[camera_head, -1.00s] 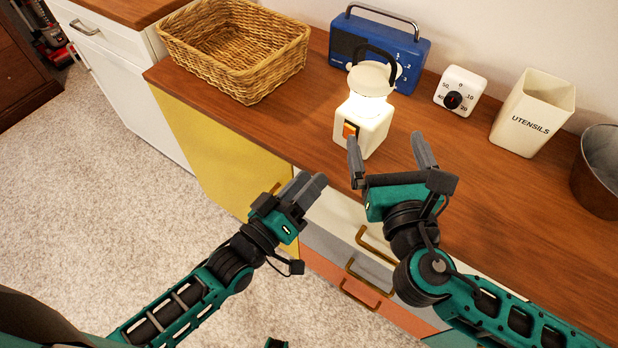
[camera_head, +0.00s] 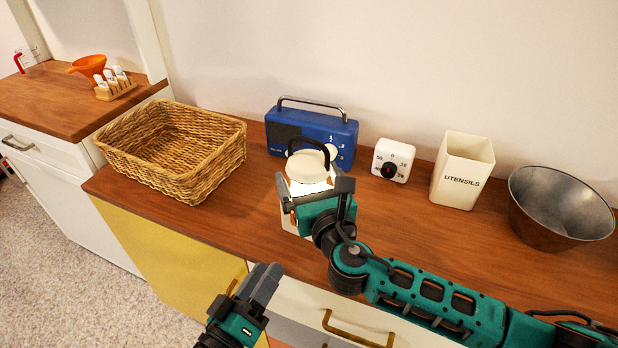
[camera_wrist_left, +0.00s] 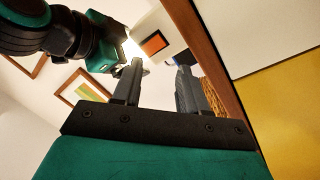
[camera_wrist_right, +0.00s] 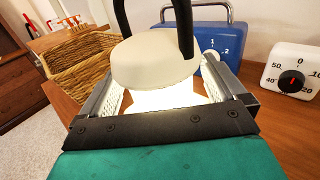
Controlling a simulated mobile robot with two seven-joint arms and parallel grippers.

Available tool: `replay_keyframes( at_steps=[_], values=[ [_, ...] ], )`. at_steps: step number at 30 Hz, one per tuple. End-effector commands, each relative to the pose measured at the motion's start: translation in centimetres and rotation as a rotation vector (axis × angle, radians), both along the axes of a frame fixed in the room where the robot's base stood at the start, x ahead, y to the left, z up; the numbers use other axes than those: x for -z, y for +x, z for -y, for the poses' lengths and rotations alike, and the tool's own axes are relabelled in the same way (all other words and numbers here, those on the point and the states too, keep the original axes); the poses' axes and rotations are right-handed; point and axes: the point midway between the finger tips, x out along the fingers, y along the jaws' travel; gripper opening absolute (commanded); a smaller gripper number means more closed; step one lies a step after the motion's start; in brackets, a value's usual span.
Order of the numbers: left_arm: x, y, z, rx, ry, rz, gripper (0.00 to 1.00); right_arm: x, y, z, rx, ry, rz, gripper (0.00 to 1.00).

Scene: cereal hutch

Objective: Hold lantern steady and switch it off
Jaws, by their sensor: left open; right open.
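The white lantern (camera_head: 308,168) stands upright on the wooden counter, glowing below its cream cap, with a dark handle on top. My right gripper (camera_head: 312,188) is open around it; in the right wrist view the fingers lie on both sides of the glowing body under the cap (camera_wrist_right: 155,62). I cannot tell whether they touch it. The orange switch (camera_wrist_left: 154,42) shows on the lantern's side in the left wrist view; my right gripper mostly hides it in the head view. My left gripper (camera_head: 264,282) is open and empty, in front of the counter and below the lantern.
A blue radio (camera_head: 345,135) stands right behind the lantern. A wicker basket (camera_head: 215,165) is at the left. A white timer (camera_head: 394,160), a utensils holder (camera_head: 462,170) and a metal bowl (camera_head: 560,210) stand to the right. A drawer handle (camera_head: 355,332) is below the counter edge.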

Motion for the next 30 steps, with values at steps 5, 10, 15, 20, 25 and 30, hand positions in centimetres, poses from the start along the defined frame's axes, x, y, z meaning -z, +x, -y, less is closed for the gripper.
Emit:
replay_keyframes(
  at_steps=[5, 10, 15, 20, 25, 30],
  values=[
    [0.00, -0.01, 0.01, 0.000, 0.000, 0.000, 0.43, -0.03, 0.22, -0.07, 0.000, 0.000, 0.000, 0.98],
    [0.00, -0.01, 0.01, 0.000, 0.000, 0.000, 0.43, -0.03, 0.19, -0.06, 0.000, 0.000, 0.000, 0.94],
    [-0.01, 0.00, 0.01, 0.000, 0.000, 0.000, 0.43, -0.02, 0.18, -0.06, 0.000, 0.000, 0.000, 0.78],
    [0.01, 0.00, 0.01, 0.000, 0.000, 0.000, 0.43, -0.01, 0.17, -0.05, 0.000, 0.000, 0.000, 0.62],
    [0.00, 0.00, 0.00, 0.000, 0.000, 0.000, 0.43, 0.00, 0.16, -0.05, 0.000, 0.000, 0.000, 0.46],
    [0.00, 0.00, 0.00, 0.000, 0.000, 0.000, 0.43, 0.00, 0.17, -0.04, 0.000, 0.000, 0.000, 0.30]
  ],
)
